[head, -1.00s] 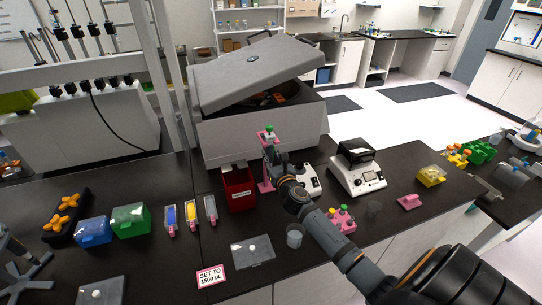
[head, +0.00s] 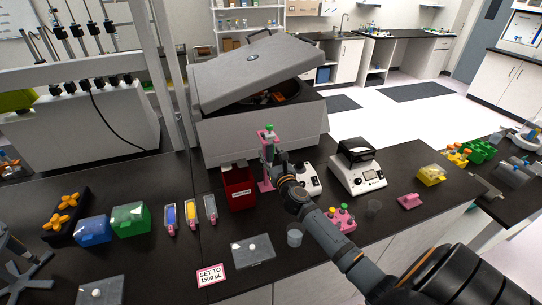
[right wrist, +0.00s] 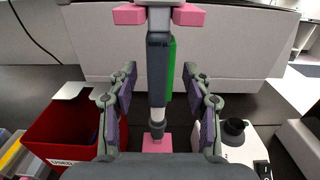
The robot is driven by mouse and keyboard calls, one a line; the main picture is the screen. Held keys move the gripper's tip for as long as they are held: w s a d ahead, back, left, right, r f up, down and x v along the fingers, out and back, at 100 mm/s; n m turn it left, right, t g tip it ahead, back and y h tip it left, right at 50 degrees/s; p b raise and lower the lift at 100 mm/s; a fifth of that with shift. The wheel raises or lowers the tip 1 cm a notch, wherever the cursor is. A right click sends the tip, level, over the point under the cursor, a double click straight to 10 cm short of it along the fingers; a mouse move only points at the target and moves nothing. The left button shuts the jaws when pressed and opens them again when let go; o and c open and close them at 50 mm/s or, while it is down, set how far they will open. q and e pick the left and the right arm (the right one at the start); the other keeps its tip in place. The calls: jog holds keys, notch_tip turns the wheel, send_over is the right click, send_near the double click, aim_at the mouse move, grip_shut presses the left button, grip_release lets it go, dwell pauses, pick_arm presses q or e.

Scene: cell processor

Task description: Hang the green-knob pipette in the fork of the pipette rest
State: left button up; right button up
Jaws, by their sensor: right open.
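The green-knob pipette (head: 269,128) stands upright at the top of the pink pipette rest (head: 266,186). In the right wrist view its grey shaft (right wrist: 160,70) hangs between the two pink prongs of the fork (right wrist: 188,15), with a green part behind it. My right gripper (right wrist: 160,97) is open, with one finger on each side of the shaft and a visible gap at both sides. In the head view the right gripper (head: 278,158) is at the rest, small and partly hidden by its own wrist. A dark grey splayed shape at the left edge may be my left gripper (head: 24,284).
A red waste bin (head: 239,190) stands just left of the rest, and a white device (head: 308,180) just right. A grey centrifuge (head: 262,135) with a raised lid is behind. A pink rack (head: 340,219) with coloured caps and a clear beaker (head: 294,236) stand near my right forearm.

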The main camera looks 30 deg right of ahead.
jog(key=shift+s, duration=0.1)
jog(key=v, duration=1.1)
jog(key=shift+s+a, duration=0.2)
jog(key=shift+s, duration=0.2)
